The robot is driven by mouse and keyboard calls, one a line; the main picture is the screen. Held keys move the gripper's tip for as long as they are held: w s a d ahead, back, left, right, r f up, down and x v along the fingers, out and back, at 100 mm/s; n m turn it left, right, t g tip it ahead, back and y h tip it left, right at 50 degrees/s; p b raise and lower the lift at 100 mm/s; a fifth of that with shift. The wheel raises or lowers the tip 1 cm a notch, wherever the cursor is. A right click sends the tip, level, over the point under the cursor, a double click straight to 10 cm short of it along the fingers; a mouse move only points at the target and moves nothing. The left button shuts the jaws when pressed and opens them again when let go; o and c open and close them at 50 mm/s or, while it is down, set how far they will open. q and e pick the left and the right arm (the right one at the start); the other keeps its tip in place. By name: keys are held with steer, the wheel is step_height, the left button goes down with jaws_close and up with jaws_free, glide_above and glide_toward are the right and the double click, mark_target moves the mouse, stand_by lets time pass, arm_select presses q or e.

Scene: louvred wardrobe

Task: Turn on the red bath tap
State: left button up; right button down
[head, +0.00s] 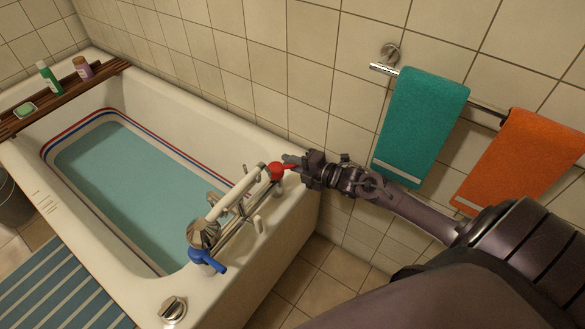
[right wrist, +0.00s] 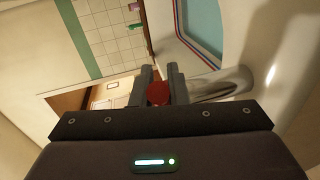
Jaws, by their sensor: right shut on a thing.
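The red bath tap (head: 277,171) is at the far end of the mixer on the bathtub (head: 276,236). The blue tap (head: 206,261) is at the near end. My right gripper (head: 291,161) reaches in from the right and is shut on the red tap's lever. In the right wrist view the red tap (right wrist: 158,93) sits between the fingers of my right gripper (right wrist: 160,80). The fingers hide part of the lever. The spout and hand shower (head: 232,190) lie between the two taps. My left gripper is not in view.
A teal towel (head: 420,125) and an orange towel (head: 530,160) hang on a wall rail close above my right arm. A wooden rack (head: 70,92) with bottles crosses the tub's far end. A striped mat (head: 50,285) lies on the floor at left.

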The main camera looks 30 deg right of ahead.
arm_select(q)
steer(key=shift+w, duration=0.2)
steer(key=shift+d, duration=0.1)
arm_select(e)
steer(key=c, duration=1.4)
jaws_free()
steer(key=shift+s, duration=0.1)
steer(key=shift+s+d, duration=0.2)
steer(key=shift+s, duration=0.1)
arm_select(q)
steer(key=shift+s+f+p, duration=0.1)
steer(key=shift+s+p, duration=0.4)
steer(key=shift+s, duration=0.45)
arm_select(e)
steer(key=v, duration=0.7)
steer(key=shift+r, duration=0.1)
